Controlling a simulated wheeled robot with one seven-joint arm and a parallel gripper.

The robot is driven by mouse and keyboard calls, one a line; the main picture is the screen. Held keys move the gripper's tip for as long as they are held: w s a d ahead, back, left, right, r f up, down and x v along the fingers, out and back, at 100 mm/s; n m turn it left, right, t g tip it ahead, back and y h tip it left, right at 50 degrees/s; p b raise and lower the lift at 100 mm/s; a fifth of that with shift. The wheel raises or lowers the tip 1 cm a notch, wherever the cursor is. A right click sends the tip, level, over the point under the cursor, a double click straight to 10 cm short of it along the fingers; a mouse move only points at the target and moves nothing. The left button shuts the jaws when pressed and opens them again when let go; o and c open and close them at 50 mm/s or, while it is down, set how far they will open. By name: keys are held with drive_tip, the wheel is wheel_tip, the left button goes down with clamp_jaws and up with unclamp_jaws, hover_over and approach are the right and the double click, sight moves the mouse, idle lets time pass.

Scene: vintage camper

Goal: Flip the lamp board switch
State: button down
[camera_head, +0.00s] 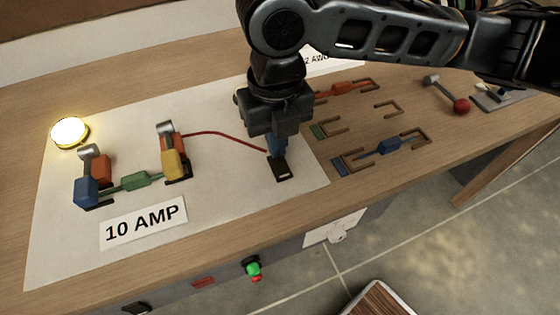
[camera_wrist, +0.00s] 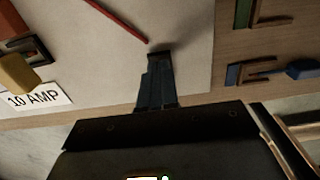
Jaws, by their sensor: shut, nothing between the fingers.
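The lamp board (camera_head: 232,196) is a pale panel lying on the wooden table. A round lamp (camera_head: 70,132) at its far left glows bright yellow-white. A small black switch (camera_head: 281,170) sits near the board's right edge, at the end of a red wire (camera_head: 228,134). My gripper (camera_head: 276,154) is shut and empty, pointing down with its fingertips at the switch. In the wrist view my gripper (camera_wrist: 157,58) covers the switch, so contact and the lever's position cannot be told. A green fuse (camera_head: 138,181) sits between two holders on the board.
A "10 AMP" card (camera_head: 144,222) lies at the board's front. To the right are brackets with an orange fuse (camera_head: 341,89) and a blue fuse (camera_head: 387,147). A red-knobbed lever (camera_head: 460,105) stands farther right. A green button (camera_head: 253,270) is on the table's front.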

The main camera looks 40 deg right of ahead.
drive_tip(key=shift+f+b, duration=0.8)
drive_tip(key=shift+f, duration=0.15)
idle(0.5)
drive_tip(key=shift+r, duration=0.15)
drive_tip(key=shift+r+p, duration=2.65)
drive_tip(key=shift+r, duration=0.75)
